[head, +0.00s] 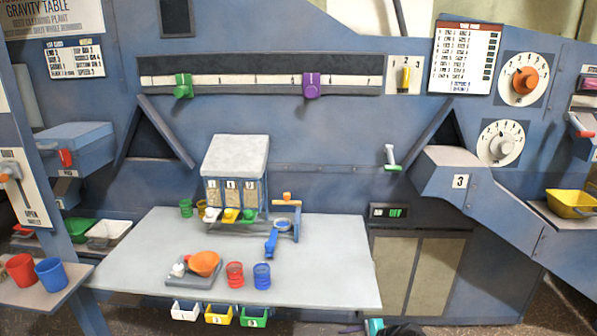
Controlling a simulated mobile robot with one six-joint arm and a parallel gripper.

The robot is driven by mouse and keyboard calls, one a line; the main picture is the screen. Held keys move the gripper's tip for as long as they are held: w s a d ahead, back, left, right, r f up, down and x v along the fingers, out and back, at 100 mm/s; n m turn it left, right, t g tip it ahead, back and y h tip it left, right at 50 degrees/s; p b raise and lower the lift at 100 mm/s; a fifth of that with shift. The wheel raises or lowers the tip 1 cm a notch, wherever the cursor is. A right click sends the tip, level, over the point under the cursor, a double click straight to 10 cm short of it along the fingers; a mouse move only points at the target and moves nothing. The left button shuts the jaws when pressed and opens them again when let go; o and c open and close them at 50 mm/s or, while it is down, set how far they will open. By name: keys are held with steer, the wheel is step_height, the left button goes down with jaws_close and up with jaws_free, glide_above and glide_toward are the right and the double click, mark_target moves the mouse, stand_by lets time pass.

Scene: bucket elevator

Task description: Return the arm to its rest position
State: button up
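Only a small part of my arm shows, a teal cap at the bottom edge of the head view, just right of the table's front. A dark shape beside it, cut off by the edge, may be my gripper (404,330). Its fingers cannot be made out, so I cannot tell whether it is open or holds anything. The arm's visible part is low, in front of the table, and nothing of it reaches over the tabletop.
The grey table (335,265) carries a dispenser (236,157), an orange bowl (205,263) on a scale, red and blue cups, and a blue clamp-like stand (272,241). Small bins (219,314) hang at its front edge. The blue machine wall with sliders and dials stands behind.

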steer(key=s+a+f+n+g+h, duration=0.1)
steer(key=s+a+f+n+g, duration=0.15)
steer(key=s+f, duration=0.4)
steer(key=s+a+f+n+g+h, duration=0.1)
steer(key=s+a+f+n+g, duration=0.2)
steer(key=s, duration=0.7)
steer(key=s+a+f+n+g+h, duration=0.1)
steer(key=s+a+f+g, duration=0.1)
steer(key=s+a+f, duration=0.45)
steer(key=s+d+n+g+h, duration=0.3)
steer(key=s+d+n+h, duration=0.2)
steer(key=s+d+n, duration=0.3)
steer(key=s+d, duration=0.4)
steer(key=s, duration=0.3)
steer(key=shift+r, duration=0.2)
